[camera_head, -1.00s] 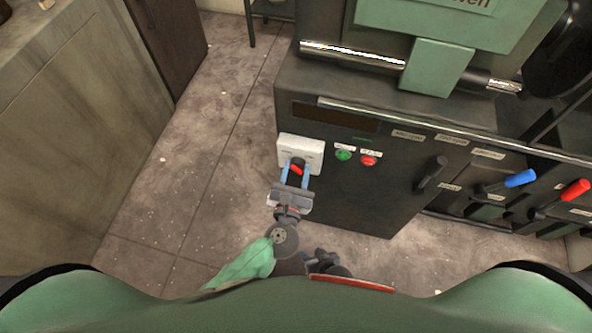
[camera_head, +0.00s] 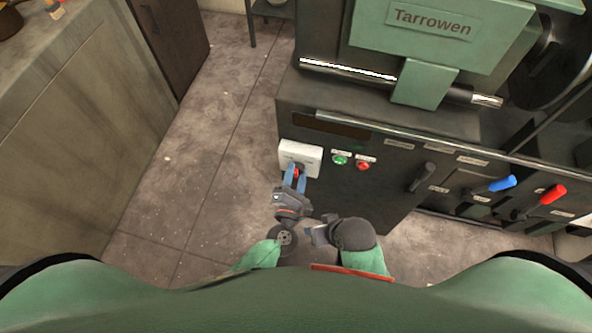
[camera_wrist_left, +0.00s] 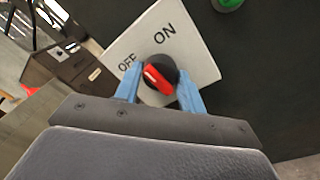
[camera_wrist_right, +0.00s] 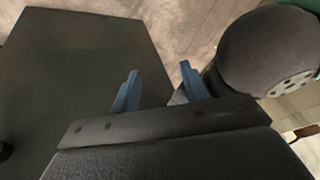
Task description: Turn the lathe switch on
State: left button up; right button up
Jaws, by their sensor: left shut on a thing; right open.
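The lathe switch is a black knob with a red bar (camera_wrist_left: 158,80) on a white plate (camera_wrist_left: 205,62) marked OFF and ON. The plate also shows in the head view (camera_head: 312,157), on the machine's dark front. The red bar slants toward the upper left in the left wrist view, nearer OFF than ON; its exact setting is hard to tell. My left gripper (camera_head: 295,175) has its blue fingers on either side of the knob, shut on it. My right gripper (camera_wrist_right: 158,82) is open and empty, low in front of the machine, apart from the switch.
A green button (camera_head: 340,160) and a red button (camera_head: 363,166) sit right of the plate. Black, blue (camera_head: 502,184) and red (camera_head: 553,194) levers stick out farther right. A cabinet (camera_head: 75,140) stands at the left, with free floor between it and the machine.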

pick_arm(q)
jog(key=m+h+p, duration=0.1)
jog(key=m+p, duration=0.5)
jog(key=m, duration=0.5)
jog(key=shift+f+p, duration=0.2)
jog(key=shift+p, duration=0.1)
pick_arm(e)
jog(key=s+d+r+g+h, duration=0.2)
jog(key=s+d+r, duration=0.1)
jog(key=d+r, duration=0.6)
notch_tip(320, 180, up, 3)
jog(key=shift+s+m+g+h, duration=0.3)
jog(key=shift+s+m+g, duration=0.1)
jog(key=shift+s, duration=0.1)
pick_arm(q)
jog(key=o, duration=0.9)
pick_arm(e)
jog(key=shift+d, duration=0.1)
pick_arm(q)
jog(key=shift+o, duration=0.2)
